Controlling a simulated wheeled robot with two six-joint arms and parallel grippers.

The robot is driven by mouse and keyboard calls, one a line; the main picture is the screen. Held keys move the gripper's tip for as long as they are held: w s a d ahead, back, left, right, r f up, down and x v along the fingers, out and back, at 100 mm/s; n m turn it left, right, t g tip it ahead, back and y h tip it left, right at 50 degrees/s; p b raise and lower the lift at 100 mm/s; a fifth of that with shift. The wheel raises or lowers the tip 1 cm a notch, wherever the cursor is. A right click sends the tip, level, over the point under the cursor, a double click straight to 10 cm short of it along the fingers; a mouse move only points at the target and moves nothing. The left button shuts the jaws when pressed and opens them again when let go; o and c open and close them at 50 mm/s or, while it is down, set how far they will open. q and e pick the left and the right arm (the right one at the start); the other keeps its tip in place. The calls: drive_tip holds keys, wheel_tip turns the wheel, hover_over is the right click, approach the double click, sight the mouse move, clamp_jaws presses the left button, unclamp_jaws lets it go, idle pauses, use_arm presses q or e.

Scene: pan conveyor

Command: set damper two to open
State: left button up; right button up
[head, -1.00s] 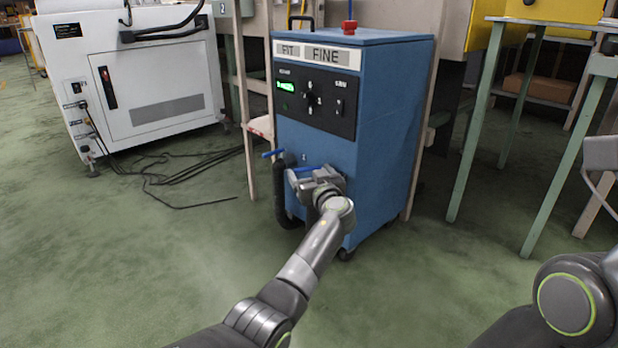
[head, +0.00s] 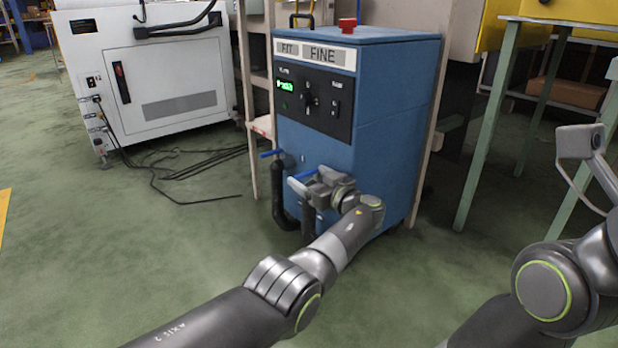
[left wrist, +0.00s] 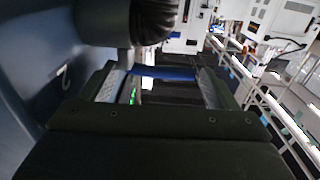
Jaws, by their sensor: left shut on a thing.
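The blue cabinet (head: 385,135) has two blue lever handles low on its front. The left handle (head: 270,154) sits above a bent black hose (head: 278,195) and is free. My left gripper (head: 311,179) is shut on the right blue handle (head: 305,175), at the cabinet's front. In the left wrist view this handle (left wrist: 165,73) crosses between the two fingers (left wrist: 160,85), beside a large "2" (left wrist: 63,77) on the cabinet wall. The gripper hides part of the handle and its pivot.
The cabinet has a dark control panel (head: 312,103) with a green display and a red knob (head: 347,25) on top. A white machine (head: 150,75) stands at the left, with black cables (head: 190,180) on the floor. A green-legged table (head: 487,130) is at the right.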

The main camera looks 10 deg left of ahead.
use_arm(q)
drive_tip(key=shift+a+f+g, duration=0.15)
drive_tip(key=shift+g, duration=0.15)
idle(0.4)
drive_tip(key=o, duration=1.3)
drive_tip(key=shift+a, duration=0.1)
